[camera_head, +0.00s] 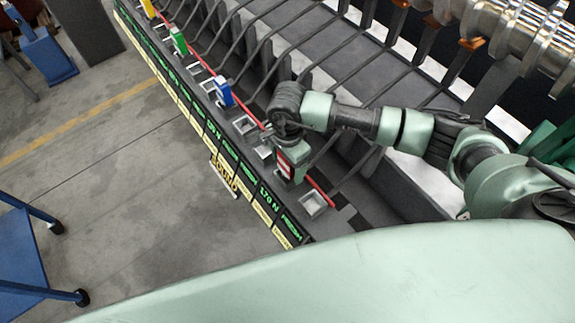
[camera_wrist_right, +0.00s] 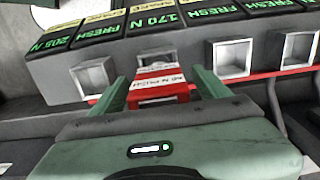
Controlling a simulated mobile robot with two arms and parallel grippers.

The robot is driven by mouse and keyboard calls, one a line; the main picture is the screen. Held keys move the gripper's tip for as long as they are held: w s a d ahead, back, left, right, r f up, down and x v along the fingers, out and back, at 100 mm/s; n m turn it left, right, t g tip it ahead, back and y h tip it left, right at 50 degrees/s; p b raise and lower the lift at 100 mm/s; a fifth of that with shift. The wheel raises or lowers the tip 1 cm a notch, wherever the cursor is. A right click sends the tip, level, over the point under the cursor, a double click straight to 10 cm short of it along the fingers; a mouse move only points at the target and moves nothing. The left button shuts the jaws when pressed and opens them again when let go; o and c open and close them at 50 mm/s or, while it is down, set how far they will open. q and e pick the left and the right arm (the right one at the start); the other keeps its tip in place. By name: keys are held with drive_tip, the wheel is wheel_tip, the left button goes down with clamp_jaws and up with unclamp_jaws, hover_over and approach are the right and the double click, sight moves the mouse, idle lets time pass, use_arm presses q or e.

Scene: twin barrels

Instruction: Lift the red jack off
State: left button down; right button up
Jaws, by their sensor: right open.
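The red jack (camera_head: 284,166), a block with white bands, is at the near end of the long socket strip. It also shows in the right wrist view (camera_wrist_right: 160,88), in front of a socket (camera_wrist_right: 155,56) under the "170 N" label. My right gripper (camera_head: 291,160) is at the jack, its two fingers apart. In the wrist view, the fingers (camera_wrist_right: 161,76) stand on either side of the jack, with narrow gaps seeming to show. Whether the jack's lower end sits in the socket is hidden. My left gripper is not in view.
Blue (camera_head: 223,91), green (camera_head: 179,41) and yellow (camera_head: 148,8) jacks stand farther along the strip. Empty sockets (camera_head: 313,204) flank the red jack. Dark slanted bars run behind, with a metal roller (camera_head: 510,30) beyond. A blue cart (camera_head: 30,250) stands on the open floor at left.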

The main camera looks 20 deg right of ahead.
drive_tip(key=shift+c, duration=0.3)
drive_tip(key=c, duration=1.5)
drive_tip(key=shift+r, duration=0.1)
clamp_jaws()
drive_tip(key=shift+r, duration=0.6)
drive_tip(key=shift+r, duration=0.15)
drive_tip(key=shift+r+p, duration=2.95)
drive_tip(key=shift+r, duration=2.4)
